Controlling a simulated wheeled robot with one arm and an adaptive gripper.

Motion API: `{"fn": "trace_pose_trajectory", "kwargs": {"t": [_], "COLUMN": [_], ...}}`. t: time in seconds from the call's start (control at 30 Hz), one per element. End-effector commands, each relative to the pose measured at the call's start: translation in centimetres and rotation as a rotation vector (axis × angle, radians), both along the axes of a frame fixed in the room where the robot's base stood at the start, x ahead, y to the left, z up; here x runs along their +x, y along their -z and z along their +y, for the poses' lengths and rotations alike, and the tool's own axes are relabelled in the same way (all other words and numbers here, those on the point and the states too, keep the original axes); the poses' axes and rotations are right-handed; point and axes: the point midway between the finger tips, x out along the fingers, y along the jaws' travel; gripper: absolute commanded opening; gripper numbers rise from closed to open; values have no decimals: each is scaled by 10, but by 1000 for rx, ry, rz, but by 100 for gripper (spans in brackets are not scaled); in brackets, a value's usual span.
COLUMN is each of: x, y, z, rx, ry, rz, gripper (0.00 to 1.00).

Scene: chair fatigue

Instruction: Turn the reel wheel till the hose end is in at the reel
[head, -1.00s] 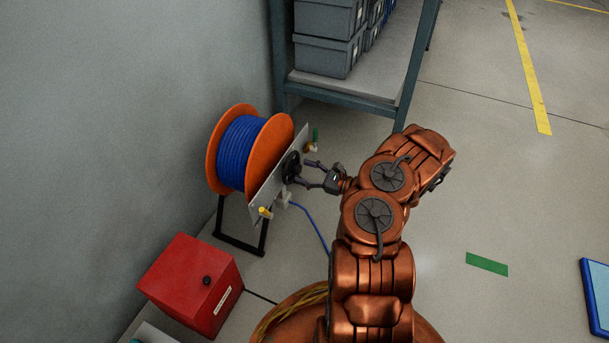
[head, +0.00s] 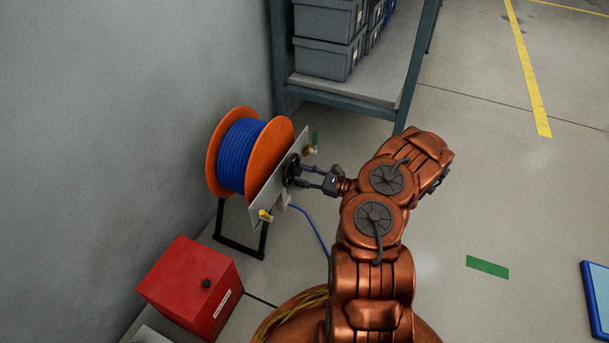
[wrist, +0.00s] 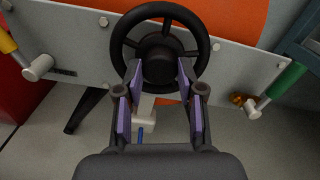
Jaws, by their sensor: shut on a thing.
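The reel (head: 238,153) with orange flanges and blue hose wound on it stands by the wall at the left. Its black wheel (head: 291,169) is on the grey plate (head: 268,196) facing my arm, and it fills the top middle of the wrist view (wrist: 159,59). My gripper (head: 304,175) is at the wheel, its two fingers (wrist: 159,95) on either side of the hub and lower rim, shut on the wheel. A blue hose length (head: 313,228) runs from a pale guide block (head: 283,201) under the plate down to the floor. The hose end is hidden behind my arm.
A yellow-handled valve (head: 265,215) and a green-handled one (head: 313,142) stick out from the plate's ends. A red box (head: 190,288) stands in front of the reel. A shelf with grey bins (head: 325,46) is behind.

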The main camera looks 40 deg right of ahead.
Motion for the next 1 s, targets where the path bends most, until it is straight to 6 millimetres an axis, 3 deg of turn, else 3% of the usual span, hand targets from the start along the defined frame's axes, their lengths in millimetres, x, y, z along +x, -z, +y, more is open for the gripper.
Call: {"fn": "trace_pose_trajectory", "kwargs": {"t": [0.37,1.0], "x": [0,0], "y": [-2,-1], "z": [1,1], "rx": [85,573], "ry": [-4,-4], "rz": [53,346], "gripper": [3,3]}}
